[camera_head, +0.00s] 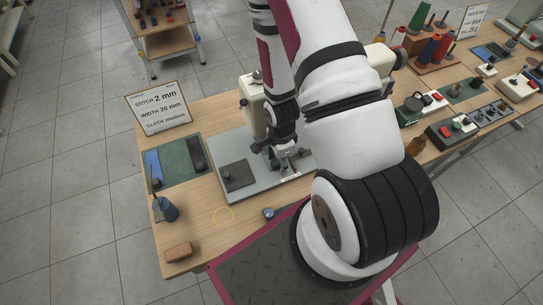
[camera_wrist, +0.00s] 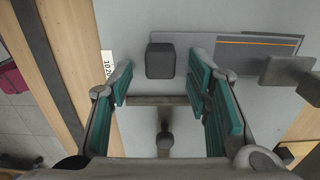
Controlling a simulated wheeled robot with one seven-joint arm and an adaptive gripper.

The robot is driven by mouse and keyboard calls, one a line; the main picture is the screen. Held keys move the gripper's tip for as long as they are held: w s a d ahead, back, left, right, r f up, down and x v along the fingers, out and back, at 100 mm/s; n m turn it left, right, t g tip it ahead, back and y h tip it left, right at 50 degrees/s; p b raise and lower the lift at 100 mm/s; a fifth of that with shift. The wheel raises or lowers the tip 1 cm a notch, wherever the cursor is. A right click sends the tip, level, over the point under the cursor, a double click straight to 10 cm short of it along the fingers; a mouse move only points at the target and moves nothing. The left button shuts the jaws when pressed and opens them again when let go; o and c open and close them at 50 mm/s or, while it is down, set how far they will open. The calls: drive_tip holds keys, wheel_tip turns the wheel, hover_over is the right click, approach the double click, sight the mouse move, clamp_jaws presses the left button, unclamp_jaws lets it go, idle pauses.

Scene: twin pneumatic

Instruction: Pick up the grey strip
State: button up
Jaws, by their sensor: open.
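My gripper (camera_wrist: 158,88) is open above the light grey plate of the sewing machine; it also shows in the head view (camera_head: 289,168), partly hidden by the arm. In the wrist view a flat grey strip-like piece with an orange line (camera_wrist: 245,50) lies beyond the right finger. A small dark grey block (camera_wrist: 160,61) stands between and just beyond the fingertips, with nothing gripped. In the head view a dark grey strip (camera_head: 196,150) with a knob lies on the green mat beside a blue strip (camera_head: 152,166). I cannot tell which grey piece the task means.
The sewing machine (camera_head: 255,105) stands close behind my gripper. A dark square with a knob (camera_head: 236,176) sits on its plate. A sign (camera_head: 158,108), a blue cup (camera_head: 166,209) and a brown block (camera_head: 178,252) are on the table.

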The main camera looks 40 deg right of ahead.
clamp_jaws()
drive_tip(key=shift+r, duration=0.25)
idle(0.4)
drive_tip(key=shift+r+p, duration=0.45)
drive_tip(key=shift+r, duration=0.05)
drive_tip(key=shift+s, duration=0.5)
